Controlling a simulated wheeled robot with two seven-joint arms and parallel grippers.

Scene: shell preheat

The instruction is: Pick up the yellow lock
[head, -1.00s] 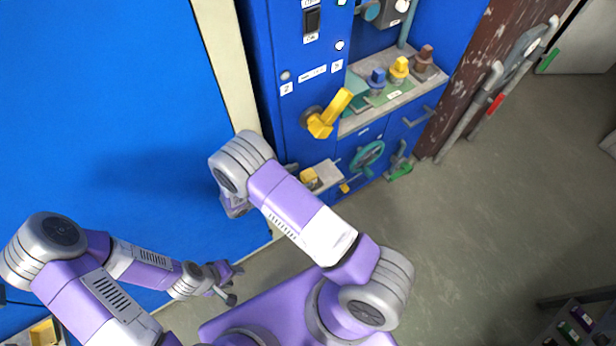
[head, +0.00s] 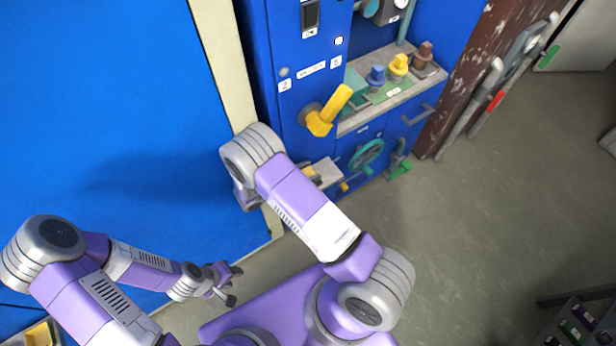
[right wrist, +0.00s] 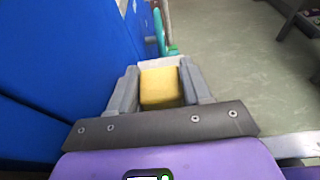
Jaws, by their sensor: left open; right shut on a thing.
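The yellow lock (right wrist: 161,88) is a yellow block between the two grey fingers of my right gripper (right wrist: 160,84) in the right wrist view. The right gripper is shut on it. My left gripper (head: 232,284) is open and empty, low in front of the blue panel, well away from the lock.
The blue cabinet carries a yellow lever (head: 328,112), a green handwheel (head: 367,154) and a ledge with blue, yellow and brown knobs (head: 398,66). Grey bars (head: 470,113) lean at the brown post.

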